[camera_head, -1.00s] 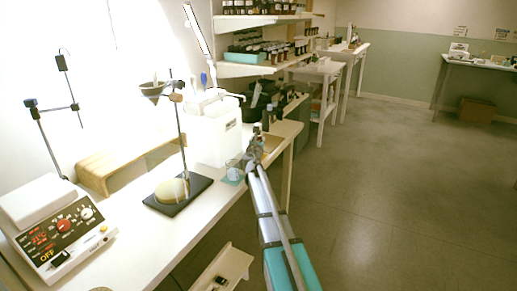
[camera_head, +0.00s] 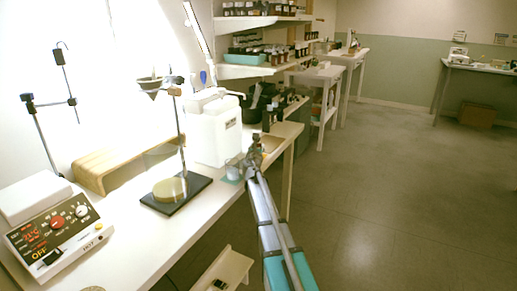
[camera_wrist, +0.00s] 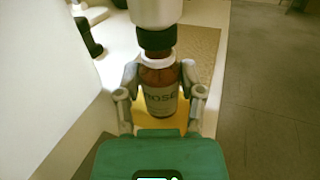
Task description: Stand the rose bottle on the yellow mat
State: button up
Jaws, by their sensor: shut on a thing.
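The rose bottle (camera_wrist: 160,98) is brown glass with a pale label reading "ROSE" and a white neck ring. It stands upright between the two fingers of my gripper (camera_wrist: 160,84), which is shut on it. A black collar and a white part show directly above the neck; I cannot tell if they belong to the bottle. The yellow mat (camera_wrist: 180,120) shows behind and below the bottle in the wrist view. In the head view my gripper (camera_head: 255,150) is over the bench's right edge area.
A brown speckled board (camera_wrist: 200,48) lies beyond the mat. Dark bottles (camera_head: 267,121) stand behind my gripper. A glass beaker (camera_head: 233,170), a white container (camera_head: 213,135) and a stand on a black base (camera_head: 190,192) are to its left. Open floor lies right of the bench.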

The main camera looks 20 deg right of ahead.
jog(key=shift+f, duration=0.1)
jog(key=o, duration=1.2)
jog(key=v, duration=1.2)
